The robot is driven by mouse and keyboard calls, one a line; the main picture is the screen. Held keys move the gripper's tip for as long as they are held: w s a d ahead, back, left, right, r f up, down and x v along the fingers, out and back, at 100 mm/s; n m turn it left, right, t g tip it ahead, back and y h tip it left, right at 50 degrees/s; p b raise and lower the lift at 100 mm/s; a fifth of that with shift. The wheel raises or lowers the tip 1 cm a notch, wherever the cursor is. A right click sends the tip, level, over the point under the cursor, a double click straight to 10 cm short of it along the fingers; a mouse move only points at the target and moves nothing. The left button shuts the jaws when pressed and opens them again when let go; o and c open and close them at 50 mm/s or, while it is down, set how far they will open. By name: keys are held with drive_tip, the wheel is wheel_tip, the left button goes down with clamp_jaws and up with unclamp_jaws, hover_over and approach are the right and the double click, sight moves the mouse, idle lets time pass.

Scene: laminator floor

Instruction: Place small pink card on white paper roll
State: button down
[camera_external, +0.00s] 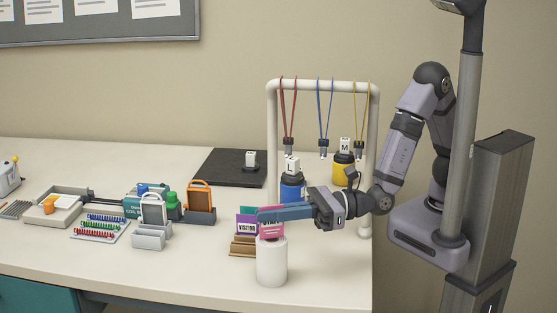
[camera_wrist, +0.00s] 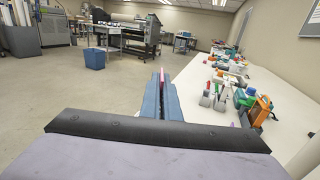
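The small pink card (camera_external: 271,227) stands upright at my gripper's fingertips, directly above the white paper roll (camera_external: 272,264). Its lower edge meets the roll's top in the picture; I cannot tell whether it touches or hovers just over it. My gripper (camera_external: 262,213) reaches left from the arm, its long blue fingers level and closed on the card. In the wrist view the fingers (camera_wrist: 161,90) are close together, and the card shows edge-on as a thin pink strip (camera_wrist: 162,77) between them. The roll stands upright near the table's front edge and is hidden in the wrist view.
A wooden holder (camera_external: 242,246) with purple and green visitor cards stands just left of the roll. Behind are a blue jar (camera_external: 291,189), a yellow jar (camera_external: 343,172) and a white lanyard frame (camera_external: 271,120). Clips and trays fill the left table. Front-left of the roll is clear.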

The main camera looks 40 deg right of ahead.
drive_tip(key=shift+f+b, duration=0.15)
drive_tip(key=shift+b, duration=0.15)
drive_tip(key=c, duration=2)
unclamp_jaws()
drive_tip(key=shift+r+p, duration=0.25)
drive_tip(key=shift+p, duration=0.1)
drive_tip(key=shift+b+v, duration=5.95)
drive_tip(key=shift+b, duration=0.1)
drive_tip(key=shift+f, duration=0.1)
